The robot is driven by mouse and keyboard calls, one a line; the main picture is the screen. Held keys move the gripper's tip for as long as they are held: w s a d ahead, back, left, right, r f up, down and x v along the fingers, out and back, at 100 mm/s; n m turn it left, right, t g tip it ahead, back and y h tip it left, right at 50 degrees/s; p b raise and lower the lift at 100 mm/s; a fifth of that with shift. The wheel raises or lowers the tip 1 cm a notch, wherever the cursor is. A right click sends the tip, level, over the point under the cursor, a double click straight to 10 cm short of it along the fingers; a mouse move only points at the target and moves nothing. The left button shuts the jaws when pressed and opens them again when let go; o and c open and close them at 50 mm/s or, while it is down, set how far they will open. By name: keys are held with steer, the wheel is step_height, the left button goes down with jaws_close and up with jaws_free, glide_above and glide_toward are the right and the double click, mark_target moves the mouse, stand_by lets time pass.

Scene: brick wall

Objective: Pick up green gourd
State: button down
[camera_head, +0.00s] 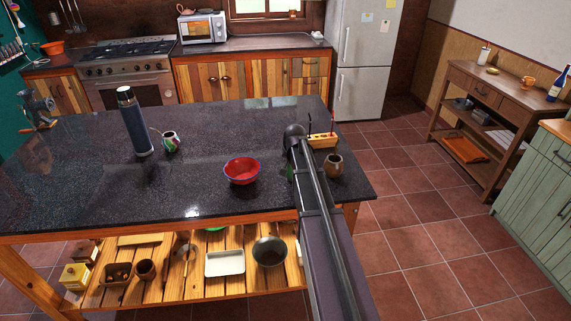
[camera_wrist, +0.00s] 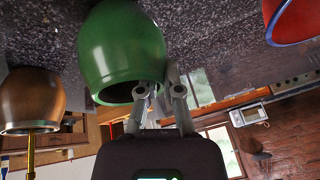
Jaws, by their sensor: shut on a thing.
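The green gourd (camera_wrist: 120,45), a rounded glossy pot with an open mouth, hangs inverted in the wrist view, which is itself turned over. My gripper (camera_wrist: 161,90) is at its mouth and shut on its rim, with the fingertips close together there. In the head view my arm hides the gripper and nearly all of the gourd; only a small green sliver (camera_head: 290,171) shows at the arm's left edge. Whether the gourd touches the countertop cannot be told.
A red bowl (camera_head: 241,171) stands left of my arm. A brown pot (camera_head: 333,165) stands close on its right, with a wooden tray (camera_head: 323,140) behind. A tall flask (camera_head: 134,122) and a patterned mug (camera_head: 171,142) stand further left. The dark counter (camera_head: 75,180) is clear at front left.

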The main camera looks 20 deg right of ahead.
steer(key=shift+r, duration=0.25)
steer(key=shift+r+p, duration=1.6)
steer(key=shift+p, duration=0.2)
steer(key=s+d+r+p, duration=0.1)
steer(key=s+d, duration=0.3)
steer(key=s, duration=1.1)
steer(key=shift+s, duration=0.15)
steer(key=shift+s, duration=0.1)
steer(key=shift+f, duration=0.1)
steer(key=shift+s+a, duration=0.1)
steer(key=shift+a, duration=0.05)
stand_by(0.4)
